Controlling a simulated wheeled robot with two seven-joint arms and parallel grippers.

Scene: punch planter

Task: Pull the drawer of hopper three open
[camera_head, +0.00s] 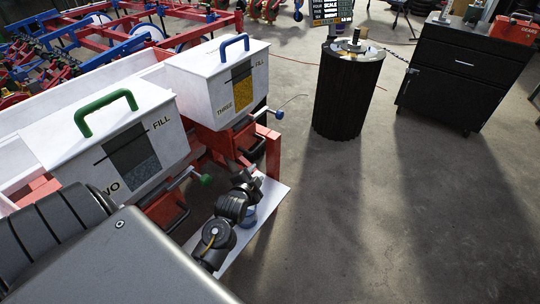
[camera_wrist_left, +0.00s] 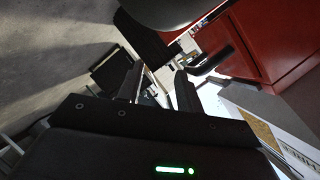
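Hopper three (camera_head: 217,83) is a white box with a blue lid handle (camera_head: 234,43) and a dark and yellow window, at upper middle left in the head view. Its red drawer (camera_head: 240,142) sits below it and looks closed. In the wrist view a black pull handle (camera_wrist_left: 217,62) stands out from a red face (camera_wrist_left: 268,42). My left gripper (camera_head: 252,174) is just in front of and below this drawer. Its fingers (camera_wrist_left: 158,82) are apart with nothing seen between them; the handle lies just beyond the right finger. Contact cannot be told. My right gripper is not in view.
Hopper two (camera_head: 112,146) with a green handle stands nearer, beside my left arm. A blue-knobbed rod (camera_head: 279,114) sticks out right of hopper three. A white board (camera_head: 263,204) lies below my gripper.

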